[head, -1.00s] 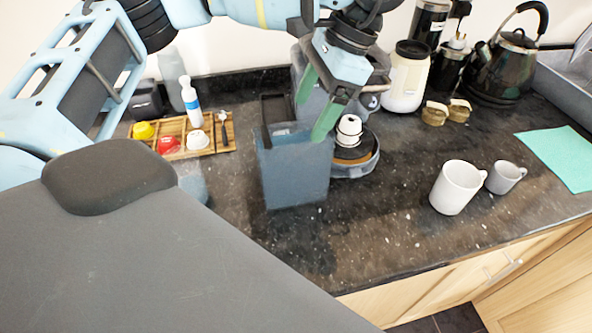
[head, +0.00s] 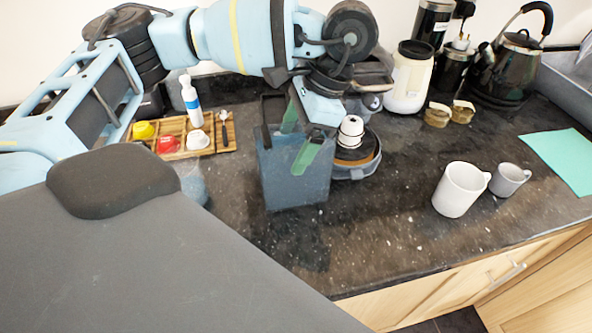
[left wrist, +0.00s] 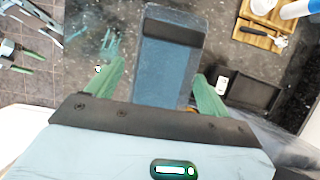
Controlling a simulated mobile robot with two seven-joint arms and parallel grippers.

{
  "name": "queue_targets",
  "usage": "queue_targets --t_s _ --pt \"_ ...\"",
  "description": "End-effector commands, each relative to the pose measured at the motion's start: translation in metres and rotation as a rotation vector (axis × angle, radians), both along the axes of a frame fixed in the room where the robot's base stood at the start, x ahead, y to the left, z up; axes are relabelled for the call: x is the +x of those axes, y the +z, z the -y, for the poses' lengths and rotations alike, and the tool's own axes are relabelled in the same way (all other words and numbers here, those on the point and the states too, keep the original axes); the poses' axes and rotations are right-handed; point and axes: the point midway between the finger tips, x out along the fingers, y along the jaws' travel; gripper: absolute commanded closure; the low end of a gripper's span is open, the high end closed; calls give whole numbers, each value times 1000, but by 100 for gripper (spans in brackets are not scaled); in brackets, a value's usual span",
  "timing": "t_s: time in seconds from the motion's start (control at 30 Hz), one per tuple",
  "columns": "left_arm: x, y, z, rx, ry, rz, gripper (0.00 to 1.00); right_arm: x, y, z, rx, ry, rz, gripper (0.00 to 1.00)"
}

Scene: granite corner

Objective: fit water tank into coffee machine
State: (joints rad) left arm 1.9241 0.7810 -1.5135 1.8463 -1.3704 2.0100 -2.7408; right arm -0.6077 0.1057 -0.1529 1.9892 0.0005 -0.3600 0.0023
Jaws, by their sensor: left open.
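The water tank (head: 283,185) is a translucent blue-grey box standing upright on the counter, just left of the coffee machine. In the left wrist view the tank (left wrist: 168,75) lies between the spread fingers (left wrist: 160,72); contact cannot be told.
A wooden tray (head: 175,130) with coloured cups and a white bottle (head: 191,102) stands to the left. A white mug (head: 459,190) and grey mug (head: 509,180) stand at the right. A kettle (head: 508,70) and white canister (head: 408,80) are behind. The front counter is clear.

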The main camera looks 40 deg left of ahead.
Motion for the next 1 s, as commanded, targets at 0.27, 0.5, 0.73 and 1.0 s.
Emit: queue_targets --t_s 0.27,0.5,0.73,1.0 --pt "0 -1 0 1 0 -1 20 0 0 0 -1 2 -1 24" --pt "0 -4 0 0 0 -1 20 -1 -1 2 -5 7 -2 24" --pt "0 -5 0 1 0 -1 20 -1 -2 2 -6 8 -2 24" --pt "0 -5 0 1 0 -1 40 -1 -2 2 -6 8 -2 24"
